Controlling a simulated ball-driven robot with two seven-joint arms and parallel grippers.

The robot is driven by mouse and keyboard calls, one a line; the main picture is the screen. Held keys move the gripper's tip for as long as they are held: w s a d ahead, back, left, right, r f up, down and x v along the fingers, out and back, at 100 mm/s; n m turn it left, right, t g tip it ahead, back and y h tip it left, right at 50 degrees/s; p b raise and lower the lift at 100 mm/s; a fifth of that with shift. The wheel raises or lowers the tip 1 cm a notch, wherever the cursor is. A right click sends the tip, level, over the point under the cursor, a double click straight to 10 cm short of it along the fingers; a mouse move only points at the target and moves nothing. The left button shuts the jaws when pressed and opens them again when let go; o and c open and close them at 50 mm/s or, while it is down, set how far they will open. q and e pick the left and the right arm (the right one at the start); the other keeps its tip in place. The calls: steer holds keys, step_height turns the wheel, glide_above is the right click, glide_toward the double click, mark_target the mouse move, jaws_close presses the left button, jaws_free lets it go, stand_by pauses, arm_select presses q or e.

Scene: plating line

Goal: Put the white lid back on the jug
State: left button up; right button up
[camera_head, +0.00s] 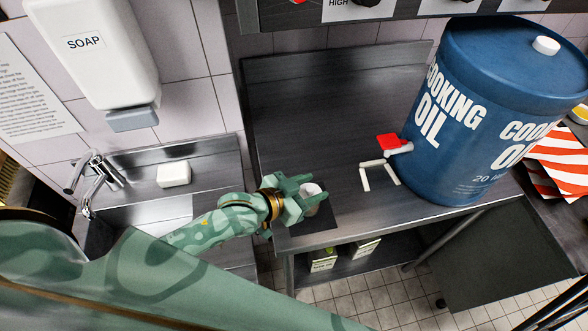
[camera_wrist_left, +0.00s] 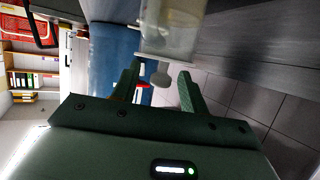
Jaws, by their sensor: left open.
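The jug (camera_head: 311,189) stands on a dark square at the front of the steel counter, partly hidden by my left gripper (camera_head: 309,192). Its top looks white and round; I cannot tell whether that is the lid or the open mouth. In the left wrist view the pale, translucent jug (camera_wrist_left: 168,40) shows ahead, cut by the top edge. A small grey knob (camera_wrist_left: 161,78) sticks out from it towards my left gripper (camera_wrist_left: 158,80). The fingers are open on either side of the knob, with gaps. I cannot make out a separate white lid.
A big blue cooking oil drum (camera_head: 455,115) with a red tap (camera_head: 388,141) stands at the right of the counter. A small white stand (camera_head: 378,172) is below the tap. A sink with soap (camera_head: 174,174) lies left. The counter's middle (camera_head: 320,110) is clear.

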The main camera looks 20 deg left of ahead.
arm_select(q)
steer(key=p+v, duration=0.1)
steer(key=v, duration=1.5)
steer(key=shift+s+p, duration=0.2)
steer(key=shift+p, duration=0.15)
steer(key=shift+a+f, duration=0.1)
steer(key=shift+a, duration=0.05)
